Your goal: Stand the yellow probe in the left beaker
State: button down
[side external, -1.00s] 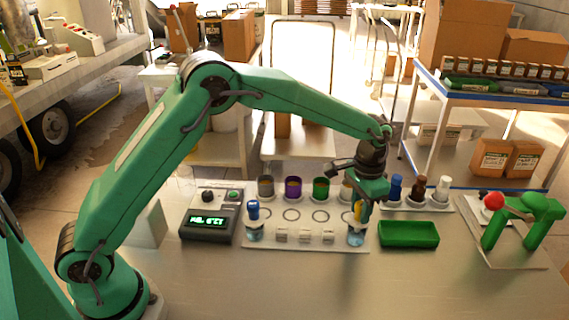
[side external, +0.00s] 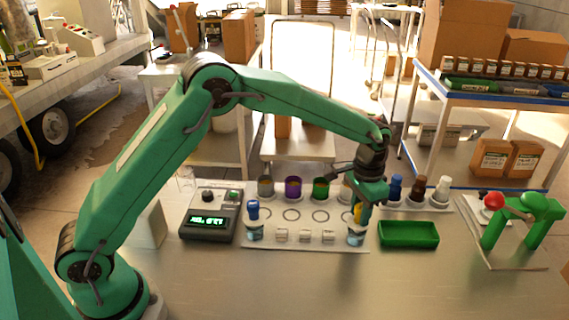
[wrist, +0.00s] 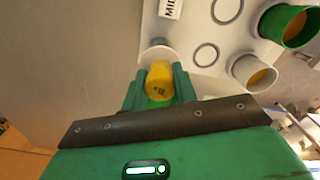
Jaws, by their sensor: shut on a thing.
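The yellow probe (side external: 358,213) is upright at the right beaker (side external: 355,238), its lower end apparently inside. My gripper (side external: 361,210) is shut on the probe's upper part, just above that beaker. In the wrist view the yellow cap (wrist: 159,80) sits between my two green fingertips (wrist: 157,88). The left beaker (side external: 254,234) holds a blue-capped probe (side external: 253,211). My fingers partly hide the yellow probe in the side view.
A white board (side external: 300,246) with ring marks and small labelled blocks lies between the beakers. Coloured cups (side external: 292,187) stand behind it. A meter (side external: 208,225) is left, a green tray (side external: 408,234) right, and a green press (side external: 523,222) farther right.

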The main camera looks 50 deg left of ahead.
jog(key=shift+f, duration=0.2)
jog(key=c, duration=1.4)
grip_release()
jog(key=shift+r, duration=0.1)
jog(key=shift+r, duration=5.4)
jog(key=shift+r, duration=4.5)
